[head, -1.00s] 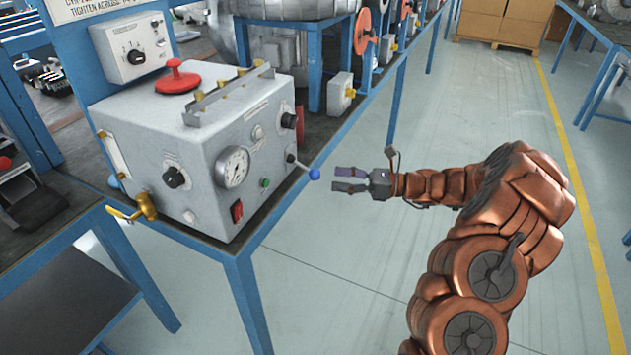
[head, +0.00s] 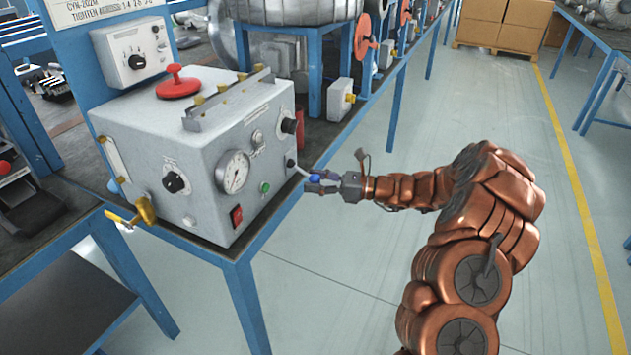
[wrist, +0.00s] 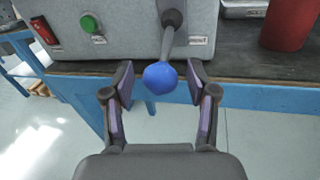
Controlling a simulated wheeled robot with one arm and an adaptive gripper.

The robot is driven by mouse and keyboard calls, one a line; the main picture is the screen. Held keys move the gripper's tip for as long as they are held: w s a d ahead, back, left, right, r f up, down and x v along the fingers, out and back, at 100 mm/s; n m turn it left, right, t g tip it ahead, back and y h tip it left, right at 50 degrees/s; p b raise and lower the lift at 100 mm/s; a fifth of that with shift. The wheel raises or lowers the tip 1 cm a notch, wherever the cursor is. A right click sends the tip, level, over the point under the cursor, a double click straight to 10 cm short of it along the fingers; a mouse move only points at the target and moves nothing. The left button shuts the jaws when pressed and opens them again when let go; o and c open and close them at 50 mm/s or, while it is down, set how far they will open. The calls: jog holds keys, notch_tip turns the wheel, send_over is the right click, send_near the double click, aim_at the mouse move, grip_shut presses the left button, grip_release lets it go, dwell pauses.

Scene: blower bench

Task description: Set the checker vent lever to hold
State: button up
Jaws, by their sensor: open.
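The checker (head: 200,150) is a light grey box on the bench, with a dial gauge, knobs and buttons on its front. Its vent lever is a thin metal rod with a blue ball end (head: 314,178), sticking out from the right part of the front; the ball also shows in the wrist view (wrist: 160,76). My gripper (head: 318,182) is at the ball. In the wrist view my gripper (wrist: 159,90) is open, one finger on each side of the ball, with a visible gap on both sides.
A green button (wrist: 92,27) and a red switch (wrist: 44,30) sit left of the lever on the checker face. A yellow-handled valve (head: 140,212) is at the checker's left corner. The blue bench edge (wrist: 250,93) runs below the lever. The floor to the right is open.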

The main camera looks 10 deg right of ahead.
jog(key=shift+c, duration=0.3)
grip_shut()
dwell(0.3)
